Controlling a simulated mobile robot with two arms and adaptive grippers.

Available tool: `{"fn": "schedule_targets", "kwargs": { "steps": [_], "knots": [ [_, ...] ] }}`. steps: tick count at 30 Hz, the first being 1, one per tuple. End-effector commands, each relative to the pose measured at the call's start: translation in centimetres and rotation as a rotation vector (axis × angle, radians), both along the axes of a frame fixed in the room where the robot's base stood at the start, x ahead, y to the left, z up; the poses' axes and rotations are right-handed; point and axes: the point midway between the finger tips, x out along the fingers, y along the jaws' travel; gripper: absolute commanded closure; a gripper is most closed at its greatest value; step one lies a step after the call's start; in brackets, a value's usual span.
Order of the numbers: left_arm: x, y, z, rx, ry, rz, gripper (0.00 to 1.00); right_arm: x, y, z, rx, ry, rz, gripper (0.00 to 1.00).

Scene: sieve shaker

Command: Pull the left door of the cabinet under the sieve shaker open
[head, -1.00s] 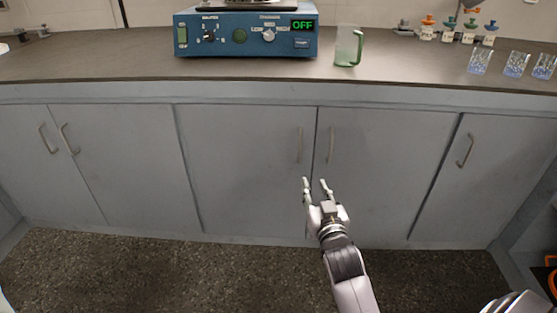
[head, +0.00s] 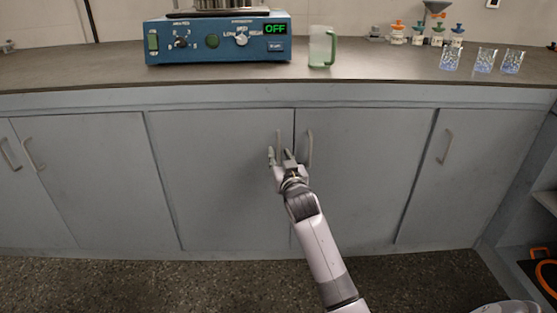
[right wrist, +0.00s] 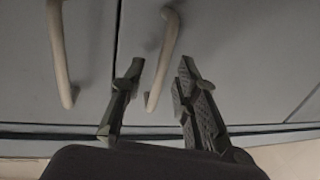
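The left door (head: 215,190) of the cabinet under the sieve shaker (head: 218,40) is a grey panel, and it is closed. Its upright bar handle (head: 279,138) is near the door's right edge. My right gripper (head: 279,155) is open in front of that handle, one finger on each side of it in the picture. In the right wrist view a pale handle (right wrist: 163,60) shows between the two open fingers (right wrist: 160,88), with no visible grip on it. The handle's lower part is partly hidden by the gripper in the head view. My left gripper is not in view.
The right door (head: 370,190) is closed, its handle (head: 310,148) close to my right gripper. A green-handled mug (head: 320,48) and several glasses (head: 482,60) stand on the counter (head: 380,75). The floor (head: 150,285) in front of the doors is clear.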

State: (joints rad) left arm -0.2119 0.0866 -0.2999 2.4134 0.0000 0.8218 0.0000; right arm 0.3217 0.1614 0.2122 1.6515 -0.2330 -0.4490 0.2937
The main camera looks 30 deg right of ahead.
Motion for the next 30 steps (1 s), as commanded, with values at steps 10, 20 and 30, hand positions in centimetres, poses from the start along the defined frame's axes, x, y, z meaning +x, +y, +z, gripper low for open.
{"fn": "schedule_targets", "kwargs": {
  "steps": [10, 20, 30],
  "knots": [
    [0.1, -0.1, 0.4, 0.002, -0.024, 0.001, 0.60, 1.8, -0.6, 0.0, 0.000, 0.000, 0.001, 0.71],
    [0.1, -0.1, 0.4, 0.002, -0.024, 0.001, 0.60, 1.8, -0.6, 0.0, 0.000, 0.000, 0.001, 0.82],
    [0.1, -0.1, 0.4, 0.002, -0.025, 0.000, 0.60, 1.8, -0.6, 0.0, 0.000, 0.000, 0.001, 1.00]
  ]
}}
